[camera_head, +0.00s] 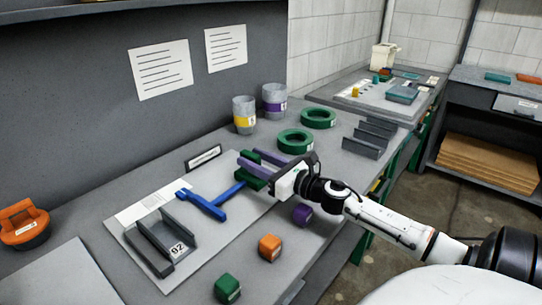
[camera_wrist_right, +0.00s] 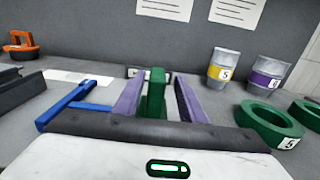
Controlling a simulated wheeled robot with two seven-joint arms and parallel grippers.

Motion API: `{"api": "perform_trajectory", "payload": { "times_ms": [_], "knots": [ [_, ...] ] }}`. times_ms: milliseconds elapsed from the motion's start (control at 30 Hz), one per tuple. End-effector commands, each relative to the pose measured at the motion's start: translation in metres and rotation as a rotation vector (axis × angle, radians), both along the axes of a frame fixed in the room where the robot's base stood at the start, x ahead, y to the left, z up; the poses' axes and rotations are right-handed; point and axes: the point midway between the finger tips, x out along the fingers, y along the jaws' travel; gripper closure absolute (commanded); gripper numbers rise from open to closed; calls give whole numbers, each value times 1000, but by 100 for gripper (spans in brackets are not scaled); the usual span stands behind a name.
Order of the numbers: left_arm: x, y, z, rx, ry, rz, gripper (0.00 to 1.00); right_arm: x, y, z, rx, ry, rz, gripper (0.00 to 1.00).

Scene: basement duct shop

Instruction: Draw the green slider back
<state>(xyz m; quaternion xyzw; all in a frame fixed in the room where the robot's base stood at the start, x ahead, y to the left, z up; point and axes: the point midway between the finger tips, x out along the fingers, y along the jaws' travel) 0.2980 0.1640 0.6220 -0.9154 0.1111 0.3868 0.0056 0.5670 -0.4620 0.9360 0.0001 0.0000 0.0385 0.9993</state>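The green slider (camera_head: 250,183) is on the bench near the back of the pale sheet, partly hidden by my right gripper. My right gripper (camera_head: 248,157) reaches in from the right, its two purple fingers apart. In the right wrist view, a green upright part of the slider (camera_wrist_right: 153,95) stands between the spread fingers (camera_wrist_right: 157,88). A gap shows on its right; contact on its left is hard to tell. A blue T-shaped piece (camera_head: 208,203) lies left of the slider, also in the wrist view (camera_wrist_right: 72,104). My left gripper is not in view.
A grey channel (camera_head: 162,243) marked 02 stands front left. Orange (camera_head: 269,246), green (camera_head: 227,288) and purple (camera_head: 302,214) blocks lie near the front edge. Green rings (camera_head: 295,141), two cans (camera_head: 244,115) and grey brackets (camera_head: 368,138) are behind and right. An orange-handled tool (camera_head: 24,222) is far left.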

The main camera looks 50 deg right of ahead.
Motion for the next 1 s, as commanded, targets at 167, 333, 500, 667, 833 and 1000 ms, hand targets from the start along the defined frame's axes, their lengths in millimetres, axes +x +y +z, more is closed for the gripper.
{"api": "perform_trajectory", "payload": {
  "times_ms": [167, 333, 500, 667, 833, 1000],
  "knots": [
    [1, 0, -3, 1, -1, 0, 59, -29, -2, -3, 2, 4, 0, 62],
    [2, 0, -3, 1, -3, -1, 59, -58, -4, -3, 2, 4, -2, 62],
    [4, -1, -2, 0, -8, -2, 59, -79, -7, -1, 1, 1, -3, 62],
    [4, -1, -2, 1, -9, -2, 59, -89, -8, 0, -1, 1, -3, 62],
    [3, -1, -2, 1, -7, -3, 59, -90, -8, 1, -2, 0, -2, 62],
    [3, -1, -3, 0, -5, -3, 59, -90, -8, 1, -2, 0, -2, 62]
  ]
}}
